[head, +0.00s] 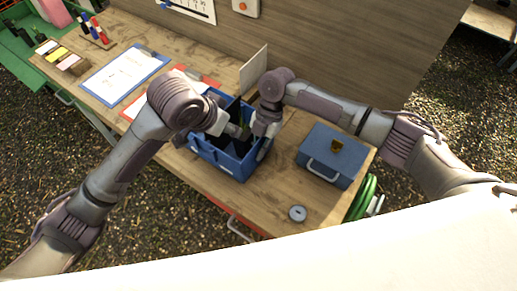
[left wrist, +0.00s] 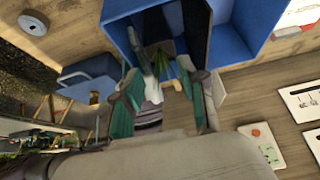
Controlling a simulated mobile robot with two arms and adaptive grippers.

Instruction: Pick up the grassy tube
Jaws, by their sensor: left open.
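A blue divided crate (head: 238,167) stands on the wooden bench, and its blue wall also shows in the left wrist view (left wrist: 236,42). In the left wrist view, thin green and yellowish tubes (left wrist: 186,66) show inside a dark compartment. They are small and partly hidden, so I cannot tell clearly which is the grassy one. My left gripper (left wrist: 165,92) is open, its teal-padded fingers on either side of the view of that compartment. In the head view it is over the crate, largely hidden. My right gripper (head: 262,150) points down at the crate's right side; its fingertips are hard to make out.
A blue toolbox (head: 330,158) with a handle stands to the right of the crate. A grey disc (head: 297,213) lies near the front edge. A clipboard (head: 124,76) and marker rack (head: 97,34) are at the left. A wooden panel (head: 330,50) closes the back.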

